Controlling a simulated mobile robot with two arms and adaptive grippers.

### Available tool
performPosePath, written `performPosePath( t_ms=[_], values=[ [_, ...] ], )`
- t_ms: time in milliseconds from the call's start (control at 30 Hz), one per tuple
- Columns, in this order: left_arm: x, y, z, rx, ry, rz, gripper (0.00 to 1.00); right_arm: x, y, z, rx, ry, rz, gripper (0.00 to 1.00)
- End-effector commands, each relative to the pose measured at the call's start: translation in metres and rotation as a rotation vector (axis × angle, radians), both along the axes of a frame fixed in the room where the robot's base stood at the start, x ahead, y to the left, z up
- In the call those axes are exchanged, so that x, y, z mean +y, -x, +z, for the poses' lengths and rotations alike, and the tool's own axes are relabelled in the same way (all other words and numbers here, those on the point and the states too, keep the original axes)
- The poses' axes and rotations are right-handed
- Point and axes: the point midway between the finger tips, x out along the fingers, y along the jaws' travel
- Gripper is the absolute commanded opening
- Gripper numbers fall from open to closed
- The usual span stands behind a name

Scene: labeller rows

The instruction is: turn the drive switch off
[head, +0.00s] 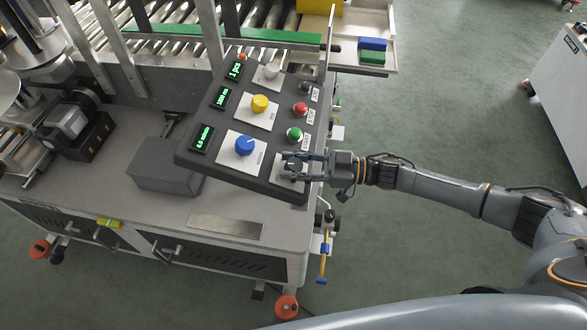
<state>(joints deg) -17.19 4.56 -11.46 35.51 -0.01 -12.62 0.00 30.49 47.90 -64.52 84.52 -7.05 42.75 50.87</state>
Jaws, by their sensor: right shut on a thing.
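The dark control panel (222,158) tilts up from the labeller's metal top. My right gripper (289,166) comes in from the right and is at the panel's lower right corner, with its fingers around a switch on a pale plate. It is shut on that switch, which I take to be the drive switch. The fingers hide most of the switch, so I cannot tell which way it points. My left gripper is not in view.
Close by on the panel are a blue knob (244,146), a yellow knob (260,103), a grey knob (271,71), a green button (294,134) and a red button (300,108). Green displays are lit. A roller conveyor runs behind.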

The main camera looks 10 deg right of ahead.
Motion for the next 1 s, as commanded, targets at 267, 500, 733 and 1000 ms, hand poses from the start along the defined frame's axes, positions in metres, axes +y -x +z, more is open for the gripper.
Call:
performPosePath(
  t_ms=[267,500,733,1000],
  values=[
    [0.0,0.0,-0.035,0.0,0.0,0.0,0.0,0.0,-0.002,-0.005,-0.072,0.03,0.201,0.05],
    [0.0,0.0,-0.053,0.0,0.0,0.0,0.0,0.0,-0.001,-0.003,-0.116,0.048,0.336,0.05],
    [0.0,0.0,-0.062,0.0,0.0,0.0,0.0,0.0,0.0,-0.001,-0.137,0.057,0.405,0.05],
    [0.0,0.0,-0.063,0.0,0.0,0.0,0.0,0.0,0.0,0.0,-0.144,0.06,0.426,0.05]
  ],
)
